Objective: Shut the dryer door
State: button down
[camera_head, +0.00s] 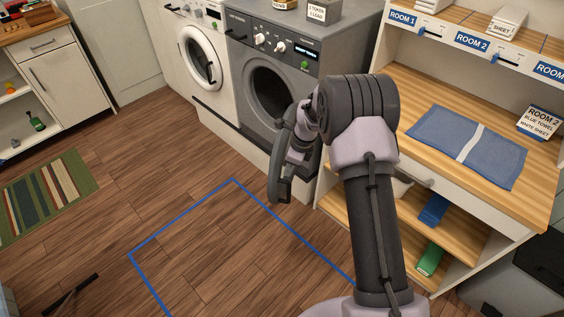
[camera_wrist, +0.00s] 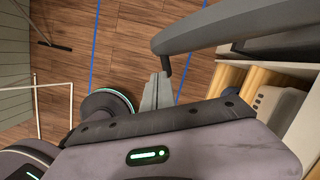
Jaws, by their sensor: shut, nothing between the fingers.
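The dryer (camera_head: 305,68) is the dark grey machine in the head view, with a round dark drum opening (camera_head: 270,90). The opening is uncovered, so its door is open. A dark curved piece (camera_head: 279,188) by my wrist, in front of the machine, looks like the swung-out door seen nearly edge-on. A grey curved band (camera_wrist: 215,27) in the wrist view looks like its rim. My gripper (camera_wrist: 158,88) is shut and empty, with its tips close to the band's lower end. I cannot tell whether they touch. In the head view my arm hides the fingertips.
A white washer (camera_head: 203,55) stands left of the dryer. A wooden counter (camera_head: 405,90) with a folded blue towel (camera_head: 450,135) and open shelves is close on the right. Blue floor tape (camera_head: 185,214) marks clear floor in front. A striped mat (camera_head: 45,197) lies left.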

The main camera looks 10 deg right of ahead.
jog(key=s+b+x, duration=0.1)
jog(key=b+x, duration=0.1)
jog(key=x, duration=0.7)
jog(key=shift+w+b, duration=0.25)
jog(key=shift+b, duration=0.1)
